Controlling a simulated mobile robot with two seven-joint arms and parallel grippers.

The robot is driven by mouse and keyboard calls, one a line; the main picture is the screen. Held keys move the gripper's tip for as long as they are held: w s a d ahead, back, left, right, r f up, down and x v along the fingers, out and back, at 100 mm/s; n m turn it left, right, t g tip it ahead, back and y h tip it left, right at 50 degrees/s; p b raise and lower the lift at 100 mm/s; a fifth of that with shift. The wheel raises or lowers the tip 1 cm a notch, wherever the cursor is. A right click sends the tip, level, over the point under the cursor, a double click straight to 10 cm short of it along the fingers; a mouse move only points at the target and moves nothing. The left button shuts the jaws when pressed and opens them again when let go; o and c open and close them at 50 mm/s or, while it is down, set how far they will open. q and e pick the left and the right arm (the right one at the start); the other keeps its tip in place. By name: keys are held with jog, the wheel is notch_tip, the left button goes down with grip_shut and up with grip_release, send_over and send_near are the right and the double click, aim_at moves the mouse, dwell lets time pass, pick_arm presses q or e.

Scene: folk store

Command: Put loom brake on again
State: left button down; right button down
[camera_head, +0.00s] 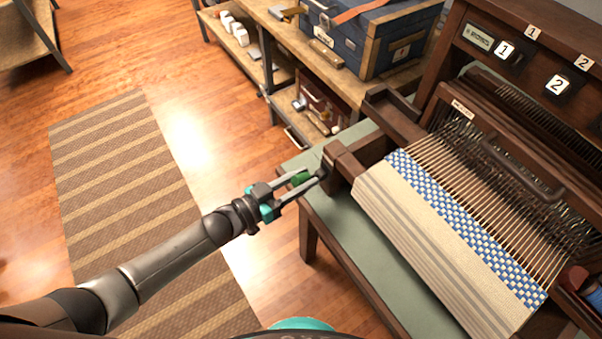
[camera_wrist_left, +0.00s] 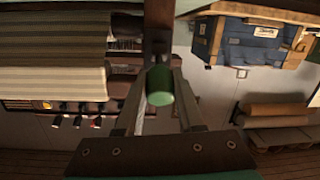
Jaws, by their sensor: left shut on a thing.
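The wooden loom (camera_head: 480,180) stands at the right in the head view, with blue-and-white patterned cloth (camera_head: 470,225) on its front. A green brake handle (camera_head: 300,178) sticks out at the loom's left end, beside a dark wooden block (camera_head: 342,163). My left gripper (camera_head: 303,184) reaches in from the left and is shut on the handle. In the left wrist view the green handle (camera_wrist_left: 160,86) sits between the fingers of the gripper (camera_wrist_left: 162,85). The handle's link to the loom is partly hidden. My right gripper is not in view.
A green-topped table (camera_head: 345,225) bears the loom. A shelf bench (camera_head: 275,45) with a blue chest (camera_head: 370,35) stands behind it. A striped rug (camera_head: 130,180) lies on the open wooden floor at the left.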

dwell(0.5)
pick_arm(q)
jog(key=c, duration=0.5)
grip_release()
jog(key=v, duration=1.5)
jog(key=shift+s+a+p, duration=0.1)
jog(key=shift+p, duration=0.25)
